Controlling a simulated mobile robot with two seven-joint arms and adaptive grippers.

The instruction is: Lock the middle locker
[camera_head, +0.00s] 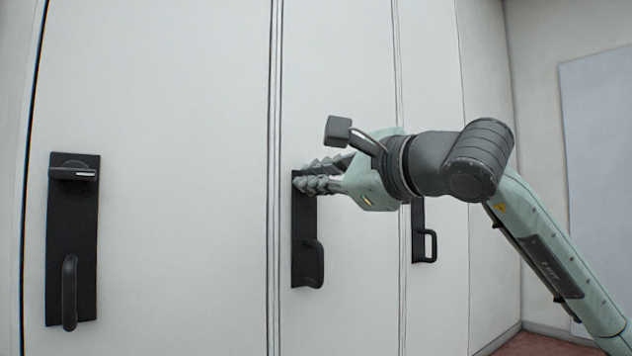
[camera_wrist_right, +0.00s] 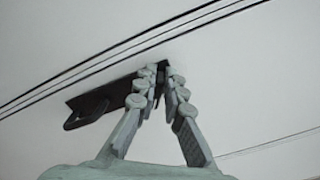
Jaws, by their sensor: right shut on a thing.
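The middle locker (camera_head: 340,90) is a white door with a black lock plate (camera_head: 304,235) near its left edge. The plate's pull handle (camera_head: 315,263) hangs at its lower part. My right gripper (camera_head: 310,180) is at the top of this plate, shut on the lock knob, which the fingers mostly hide in the head view. In the right wrist view the fingers of my right gripper (camera_wrist_right: 162,85) close together around the dark knob (camera_wrist_right: 158,82), with the plate (camera_wrist_right: 108,97) and handle (camera_wrist_right: 85,113) to the left. The left gripper is not in view.
The left locker (camera_head: 160,120) has a black plate (camera_head: 87,225) with a knob (camera_head: 73,173) and pull handle (camera_head: 69,290). The right locker (camera_head: 436,100) has a handle (camera_head: 426,246) partly behind my right arm. A side wall with a pale panel (camera_head: 600,170) stands at the right.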

